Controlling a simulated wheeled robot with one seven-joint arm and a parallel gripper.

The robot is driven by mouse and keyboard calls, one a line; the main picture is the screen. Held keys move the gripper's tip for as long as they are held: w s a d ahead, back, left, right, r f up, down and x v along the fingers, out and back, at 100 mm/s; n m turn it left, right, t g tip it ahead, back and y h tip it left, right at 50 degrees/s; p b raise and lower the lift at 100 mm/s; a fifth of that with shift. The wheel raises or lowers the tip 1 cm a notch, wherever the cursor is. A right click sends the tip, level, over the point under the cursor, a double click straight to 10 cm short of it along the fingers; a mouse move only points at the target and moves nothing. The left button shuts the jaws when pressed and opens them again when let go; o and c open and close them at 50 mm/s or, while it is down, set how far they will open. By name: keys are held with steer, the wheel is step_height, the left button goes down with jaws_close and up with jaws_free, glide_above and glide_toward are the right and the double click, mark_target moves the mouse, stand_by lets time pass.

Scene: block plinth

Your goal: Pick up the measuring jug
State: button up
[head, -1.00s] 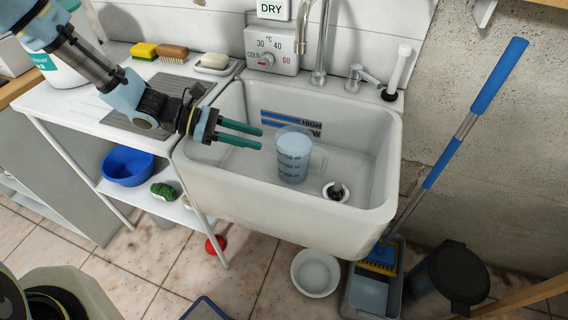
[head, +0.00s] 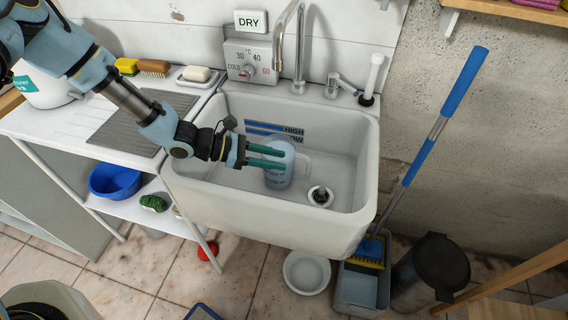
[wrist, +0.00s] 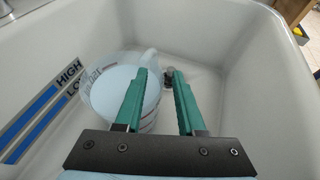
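The measuring jug (head: 279,180) is pale, translucent and marked with dark graduations. It stands upright in the sink (head: 330,206), with its handle to the right in the head view. My gripper (head: 285,159) reaches over the sink from the left, and its green fingers overlap the jug's upper part in that view. In the wrist view my gripper (wrist: 160,72) is open, with a clear gap between the fingers. There the jug (wrist: 108,88) lies mostly left of the gap, and the left finger covers part of it. I cannot tell whether the fingers touch it.
The drain plug (head: 320,196) sits right of the jug. The tap (head: 298,50) and a temperature panel (head: 250,62) are behind. A blue-handled mop (head: 440,125) leans at the right. The sink walls surround the jug.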

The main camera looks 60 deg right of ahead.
jaws_close()
stand_by(1.4)
